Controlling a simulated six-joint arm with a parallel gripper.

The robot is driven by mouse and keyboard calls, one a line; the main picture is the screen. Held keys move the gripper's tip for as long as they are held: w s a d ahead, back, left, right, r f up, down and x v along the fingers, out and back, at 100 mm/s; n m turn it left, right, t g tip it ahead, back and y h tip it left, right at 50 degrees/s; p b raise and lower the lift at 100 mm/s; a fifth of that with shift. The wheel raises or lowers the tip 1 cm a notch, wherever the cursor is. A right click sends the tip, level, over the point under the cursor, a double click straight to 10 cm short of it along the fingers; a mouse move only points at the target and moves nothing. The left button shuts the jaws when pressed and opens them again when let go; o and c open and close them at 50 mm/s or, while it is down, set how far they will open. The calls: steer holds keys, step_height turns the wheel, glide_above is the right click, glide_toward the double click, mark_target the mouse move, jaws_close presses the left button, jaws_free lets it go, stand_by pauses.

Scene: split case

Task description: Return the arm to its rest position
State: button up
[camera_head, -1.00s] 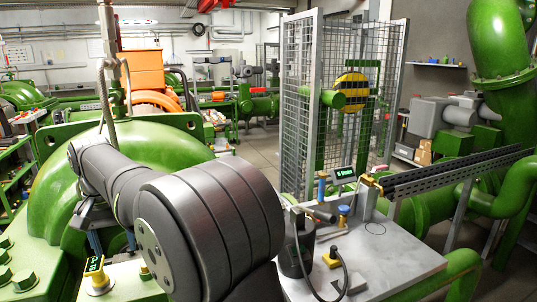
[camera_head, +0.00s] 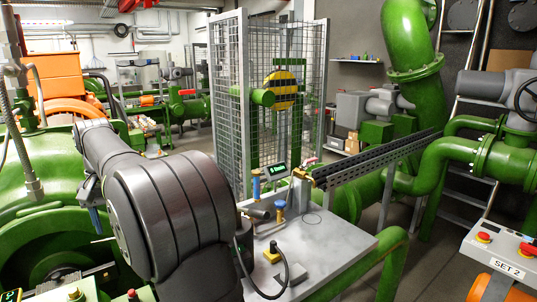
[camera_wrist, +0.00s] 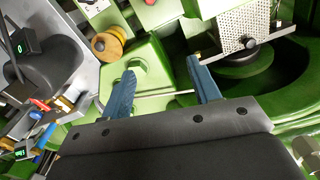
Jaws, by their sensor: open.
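My gripper (camera_wrist: 161,66) shows in the wrist view as two blue fingers spread wide apart. Nothing is held between them. Green machine surfaces and a thin pale rod lie behind the fingers. In the head view my arm reaches forward from the bottom middle to the left, above the green machinery (camera_head: 30,190). There the wrist end hides most of the gripper, and only a bit of blue finger shows below it.
A grey worktable (camera_head: 335,245) with a small display (camera_head: 276,170) stands right of my arm. A wire mesh cage (camera_head: 228,90) stands behind it. Green pipes (camera_head: 410,40) and a panel marked SET 2 (camera_head: 505,258) are on the right. Open floor lies between the table and panel.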

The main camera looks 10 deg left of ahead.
steer(key=w+d+f+m, duration=0.1)
steer(key=w+d+m, duration=0.1)
steer(key=w+d, duration=0.65)
steer(key=w+d+f+m, duration=0.1)
steer(key=w+d, duration=0.5)
steer(key=w, duration=0.6)
steer(key=w+d+f+m, duration=0.1)
steer(key=w+d+f, duration=0.2)
steer(key=d, duration=0.6)
steer(key=w+d+f+m, duration=0.1)
steer(key=w+d+f, duration=0.2)
steer(key=w+d, duration=0.4)
steer(key=shift+w+d+f+m, duration=0.3)
steer(key=shift+d+m, duration=0.1)
steer(key=shift+d, duration=0.45)
steer(key=shift+s, duration=0.1)
